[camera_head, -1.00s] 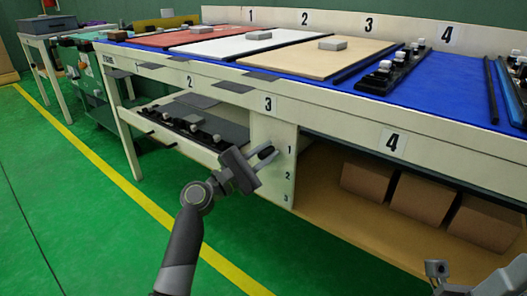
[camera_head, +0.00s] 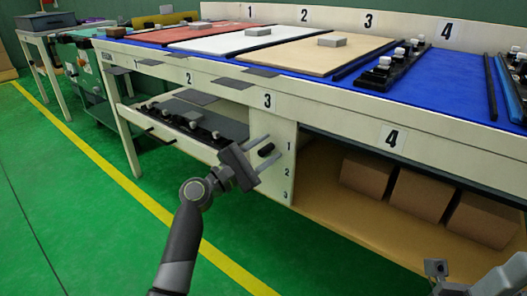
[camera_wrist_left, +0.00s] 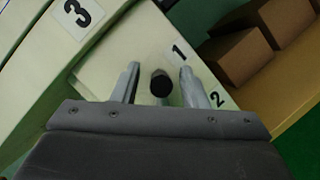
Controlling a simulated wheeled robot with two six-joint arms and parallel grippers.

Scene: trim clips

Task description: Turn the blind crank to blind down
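A short black knob (camera_head: 266,150) sticks out from the pale side panel of the workbench, beside the printed 1, 2 and 3. No part labelled as a blind shows. My left gripper (camera_head: 276,147) is open at the panel, with one finger on each side of the knob. In the left wrist view the knob (camera_wrist_left: 161,84) stands between the two fingers (camera_wrist_left: 159,82), with a gap on both sides. Only grey parts of my right arm (camera_head: 470,280) show at the lower right, and its finger state is unclear.
The workbench (camera_head: 340,110) carries coloured mats and black clip racks (camera_head: 393,68). A shelf with dark trays and white-topped clips (camera_head: 185,120) is left of the panel. Brown boxes (camera_head: 420,195) sit on the lower shelf at right. Green floor (camera_head: 90,220) is clear.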

